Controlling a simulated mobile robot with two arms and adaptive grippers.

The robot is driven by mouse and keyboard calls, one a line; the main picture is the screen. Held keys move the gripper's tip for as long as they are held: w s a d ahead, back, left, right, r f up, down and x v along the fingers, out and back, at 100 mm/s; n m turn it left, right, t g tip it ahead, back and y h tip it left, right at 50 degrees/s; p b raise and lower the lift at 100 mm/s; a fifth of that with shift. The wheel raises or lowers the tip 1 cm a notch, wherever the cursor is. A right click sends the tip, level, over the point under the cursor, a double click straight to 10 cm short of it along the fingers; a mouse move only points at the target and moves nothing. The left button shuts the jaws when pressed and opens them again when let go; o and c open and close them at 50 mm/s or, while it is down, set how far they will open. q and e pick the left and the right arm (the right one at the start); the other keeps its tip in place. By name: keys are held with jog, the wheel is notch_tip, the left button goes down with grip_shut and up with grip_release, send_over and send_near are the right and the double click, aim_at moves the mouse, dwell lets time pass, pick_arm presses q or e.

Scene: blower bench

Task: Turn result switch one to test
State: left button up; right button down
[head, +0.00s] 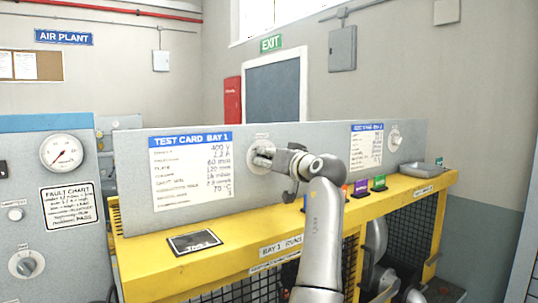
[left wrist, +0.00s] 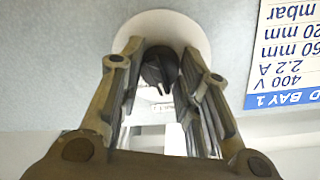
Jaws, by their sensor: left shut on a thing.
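Result switch one is a dark knob (left wrist: 160,68) on a round white plate (left wrist: 172,22), on the grey panel beside the bay 1 test card (head: 190,166). In the head view its pale plate (head: 262,141) shows above my gripper, which hides most of the knob. My left gripper (head: 264,154) is at this switch. In the left wrist view its two fingers (left wrist: 160,58) stand on either side of the knob, shut on it. The switch's position marks are too hidden to read. My right gripper is not in view.
A second switch (head: 394,138) sits by the bay 2 card (head: 367,146). Several coloured tags stand on the yellow bench (head: 240,245), with a grey tray (head: 420,168) at its right end. A grey cabinet (head: 30,200) with a gauge (head: 62,152) stands at the left.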

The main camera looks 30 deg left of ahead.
pick_arm(q)
jog(key=shift+r+m+p, duration=0.1)
jog(key=shift+m+p, duration=0.25)
jog(key=shift+m, duration=0.45)
jog(key=o, duration=0.9)
jog(key=shift+o, duration=0.7)
jog(key=shift+a, duration=0.1)
jog(key=v, duration=1.2)
jog(key=shift+w, duration=0.15)
